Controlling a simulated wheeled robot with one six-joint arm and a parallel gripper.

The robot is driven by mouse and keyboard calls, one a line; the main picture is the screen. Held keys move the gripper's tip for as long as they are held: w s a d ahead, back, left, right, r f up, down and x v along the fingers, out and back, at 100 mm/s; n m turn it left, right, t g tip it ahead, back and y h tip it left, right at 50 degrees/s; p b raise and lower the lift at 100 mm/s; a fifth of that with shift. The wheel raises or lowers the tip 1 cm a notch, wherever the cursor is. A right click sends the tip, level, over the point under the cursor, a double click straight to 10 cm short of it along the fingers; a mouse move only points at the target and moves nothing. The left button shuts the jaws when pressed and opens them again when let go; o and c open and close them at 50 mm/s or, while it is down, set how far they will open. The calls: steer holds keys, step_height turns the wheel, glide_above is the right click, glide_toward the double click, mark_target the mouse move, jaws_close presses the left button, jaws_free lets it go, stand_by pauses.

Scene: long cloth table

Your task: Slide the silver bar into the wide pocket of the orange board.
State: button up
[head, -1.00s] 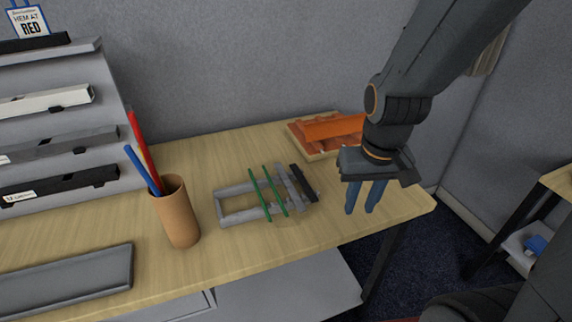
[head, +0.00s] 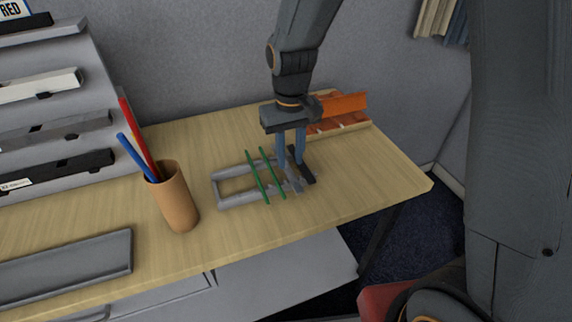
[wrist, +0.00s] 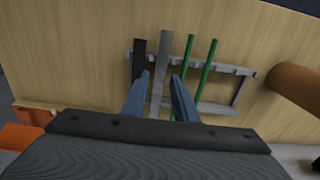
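The silver bar (wrist: 162,62) lies across the grey rack (head: 232,203), between a dark bar (wrist: 138,62) and two green bars (wrist: 187,62). My gripper (head: 291,164) points down over the rack's right part, empty. In the wrist view its two blue fingers (wrist: 160,76) are apart, with the silver bar lined up between them. I cannot tell whether the tips reach down to the bar's height. In the head view the fingers partly hide the silver bar (head: 294,182). The orange board (head: 345,122) is behind and right of the gripper; its pockets cannot be made out.
A brown cup (head: 176,202) with a red and a blue pen stands left of the rack. A grey tray (head: 65,270) lies at the front left. A grey stepped shelf (head: 90,105) stands at the back left. The table's right end is clear.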

mark_target(290, 173)
steer(key=shift+f+p, duration=0.4)
steer(key=shift+f, duration=1.25)
steer(key=shift+c, duration=0.3)
jaws_close()
steer(key=shift+r, duration=0.15)
